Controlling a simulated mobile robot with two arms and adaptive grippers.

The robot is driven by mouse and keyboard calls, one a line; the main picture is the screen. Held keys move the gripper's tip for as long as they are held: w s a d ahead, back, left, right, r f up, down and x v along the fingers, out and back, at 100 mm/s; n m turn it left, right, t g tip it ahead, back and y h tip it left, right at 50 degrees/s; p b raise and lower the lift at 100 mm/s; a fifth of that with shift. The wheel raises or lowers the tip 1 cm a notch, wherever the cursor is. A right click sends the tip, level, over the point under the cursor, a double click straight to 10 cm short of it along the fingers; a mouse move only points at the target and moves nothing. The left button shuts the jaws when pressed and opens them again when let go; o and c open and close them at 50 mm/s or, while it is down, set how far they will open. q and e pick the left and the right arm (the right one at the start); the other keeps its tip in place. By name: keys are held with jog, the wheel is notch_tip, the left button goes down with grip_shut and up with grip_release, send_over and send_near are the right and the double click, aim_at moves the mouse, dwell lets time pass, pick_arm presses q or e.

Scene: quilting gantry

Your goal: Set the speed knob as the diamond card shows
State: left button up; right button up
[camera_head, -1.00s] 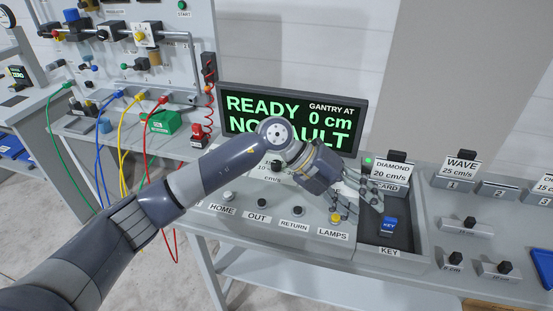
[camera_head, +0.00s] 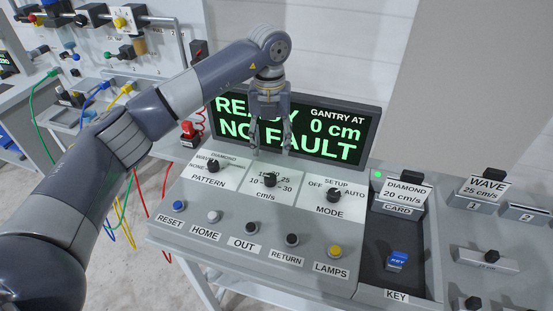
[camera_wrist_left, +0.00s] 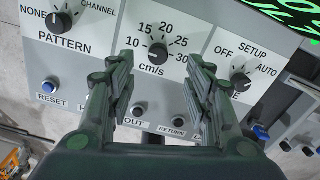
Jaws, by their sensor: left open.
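The speed knob (camera_head: 269,181) is a black knob on the grey console, with a cm/s scale from 10 to 30 around it. It also shows in the left wrist view (camera_wrist_left: 158,52); its exact pointer setting is too small to read surely. The diamond card (camera_head: 405,192) stands in the CARD slot and reads 20 cm/s. My left gripper (camera_head: 271,150) points down above the speed knob, open and empty. In the left wrist view its fingers (camera_wrist_left: 155,90) spread on either side of the picture, with the knob between and beyond them. My right gripper is not in view.
The pattern knob (camera_head: 213,165) and mode knob (camera_head: 333,196) flank the speed knob. A row of buttons, including the yellow lamps button (camera_head: 335,252), lies in front. The screen (camera_head: 340,135) behind reads READY, NO FAULT, 0 cm. A blue key (camera_head: 397,260) sits at right.

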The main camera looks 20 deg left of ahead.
aim_at(271, 176)
pick_arm(q)
jog(key=f+p, duration=0.1)
jog(key=s+f, duration=0.1)
jog(key=f, duration=0.1)
jog(key=shift+s+f+p, duration=0.15)
jog(key=shift+f+p, duration=0.1)
jog(key=shift+p, duration=0.1)
notch_tip(271, 176, down, 3)
jog(key=shift+f+p, duration=0.15)
jog(key=shift+p, duration=0.35)
jog(key=shift+w+f, duration=0.15)
jog(key=shift+f, duration=0.45)
jog(key=shift+w+f, duration=0.15)
jog(key=shift+f, duration=0.45)
jog(key=shift+s+f+p, duration=0.1)
jog(key=shift+f+p, duration=0.25)
jog(key=shift+f, duration=0.15)
jog(key=c, duration=1)
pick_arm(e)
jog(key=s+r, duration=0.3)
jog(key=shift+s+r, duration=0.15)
